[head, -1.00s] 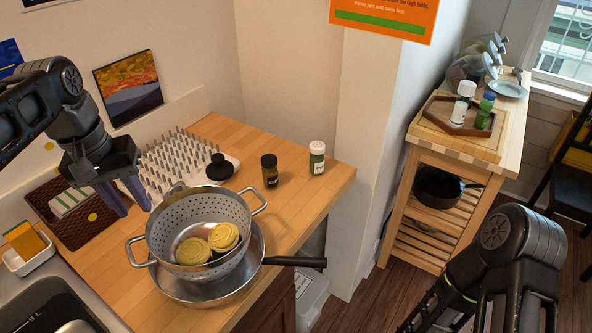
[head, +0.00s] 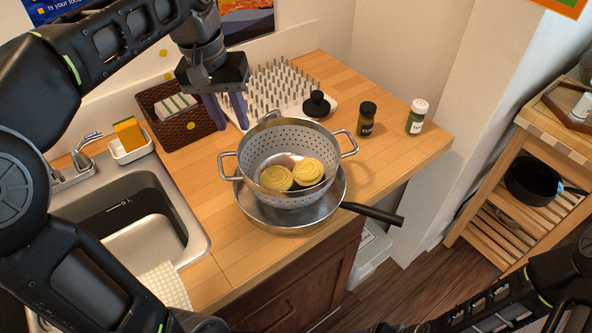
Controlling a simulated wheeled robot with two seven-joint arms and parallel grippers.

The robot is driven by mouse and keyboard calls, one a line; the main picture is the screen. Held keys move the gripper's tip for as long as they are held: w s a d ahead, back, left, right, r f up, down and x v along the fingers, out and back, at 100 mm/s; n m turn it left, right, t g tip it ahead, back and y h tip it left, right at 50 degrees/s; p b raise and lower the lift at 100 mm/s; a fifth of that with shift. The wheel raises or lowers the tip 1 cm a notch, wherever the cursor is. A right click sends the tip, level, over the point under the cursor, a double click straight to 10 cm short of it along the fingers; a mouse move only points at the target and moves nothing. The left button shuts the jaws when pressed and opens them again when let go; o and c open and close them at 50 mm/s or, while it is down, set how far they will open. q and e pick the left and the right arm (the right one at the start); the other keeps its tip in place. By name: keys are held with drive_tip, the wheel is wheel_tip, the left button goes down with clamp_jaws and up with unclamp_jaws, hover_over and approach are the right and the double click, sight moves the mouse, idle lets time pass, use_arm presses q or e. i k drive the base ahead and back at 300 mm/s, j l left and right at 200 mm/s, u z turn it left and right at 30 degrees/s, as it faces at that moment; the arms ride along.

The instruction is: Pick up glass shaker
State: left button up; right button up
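Two small shakers stand upright on the wooden counter at the right: an amber-dark one with a black cap (head: 367,120) and a greenish one with a white cap (head: 416,118). Which is the glass shaker I cannot tell for sure. My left gripper (head: 232,128) points down over the front left of the spiked drying rack, left of both shakers and apart from them. Its two fingers are spread with nothing between them. My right arm shows at the bottom right, but its fingers are out of view.
A metal colander (head: 282,190) with yellow pasta nests sits in a frying pan (head: 325,211) in front. The drying rack (head: 290,85) and a black-knobbed item (head: 316,105) lie between gripper and shakers. A brown basket (head: 170,130) and sink (head: 130,215) are left. A wooden cart (head: 530,150) stands right.

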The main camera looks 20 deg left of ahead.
sight(419, 109)
drive_tip(key=k+l, duration=0.8)
drive_tip(key=l, duration=0.1)
